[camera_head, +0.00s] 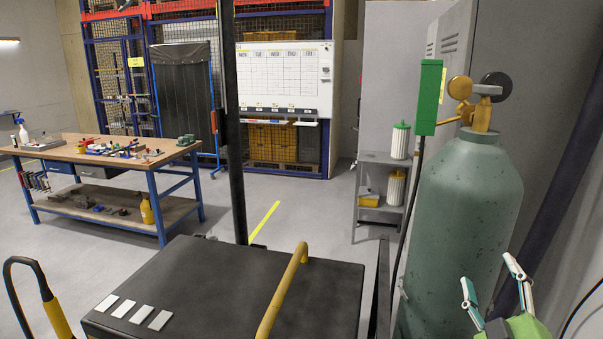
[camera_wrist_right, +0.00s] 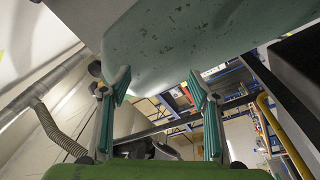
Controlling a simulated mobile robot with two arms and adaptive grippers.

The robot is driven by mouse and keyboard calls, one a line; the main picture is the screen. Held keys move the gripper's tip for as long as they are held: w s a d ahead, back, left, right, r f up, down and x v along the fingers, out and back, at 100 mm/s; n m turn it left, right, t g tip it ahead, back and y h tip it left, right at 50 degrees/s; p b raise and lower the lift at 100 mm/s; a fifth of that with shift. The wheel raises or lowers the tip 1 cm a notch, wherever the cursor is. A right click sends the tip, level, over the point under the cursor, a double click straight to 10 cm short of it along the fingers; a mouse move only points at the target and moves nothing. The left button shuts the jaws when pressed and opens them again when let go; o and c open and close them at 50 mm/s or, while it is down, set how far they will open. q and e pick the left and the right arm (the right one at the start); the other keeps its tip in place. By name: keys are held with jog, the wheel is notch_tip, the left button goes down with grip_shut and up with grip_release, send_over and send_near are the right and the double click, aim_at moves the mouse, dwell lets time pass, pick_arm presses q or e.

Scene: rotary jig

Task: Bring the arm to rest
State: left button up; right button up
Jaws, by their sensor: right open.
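My right gripper (camera_head: 492,274) is at the lower right of the head view, in front of the lower part of a large green gas cylinder (camera_head: 462,215). Its two fingers point up and stand apart, with nothing between them. In the right wrist view the gripper (camera_wrist_right: 158,84) is also open and empty. The cylinder (camera_wrist_right: 175,40) fills the upper middle of that view, beyond the fingertips. I cannot tell whether the fingers touch it. My left gripper is not in view.
A black-topped surface (camera_head: 240,290) with a yellow bar (camera_head: 285,285) and several white plates lies in front. A grey shelf (camera_head: 385,158) stands left of the cylinder. A workbench (camera_head: 110,165) with tools is at the back left. Open floor lies between the bench and the shelf.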

jog(key=s+a+f+m+g, duration=0.2)
jog(key=s+f+g, duration=0.15)
jog(key=f, duration=0.45)
jog(key=s+a+f+m+g+y, duration=0.1)
jog(key=s+f+g, duration=0.25)
jog(key=f, duration=0.45)
jog(key=s+a+f+m+g, duration=0.2)
jog(key=s+f, duration=0.3)
jog(key=f, duration=0.3)
jog(key=s+a+f+g+y, duration=0.25)
jog(key=s+a+f, duration=0.25)
jog(key=s, duration=0.3)
jog(key=s+a+f+g+y, duration=0.1)
jog(key=s+a+f+g, duration=0.35)
jog(key=s, duration=0.35)
notch_tip(320, 180, down, 24)
jog(key=s+d+f+g, duration=0.2)
jog(key=s+d+f, duration=0.1)
jog(key=s+f, duration=1.5)
jog(key=shift+s+f, duration=0.2)
jog(key=shift+s, duration=0.1)
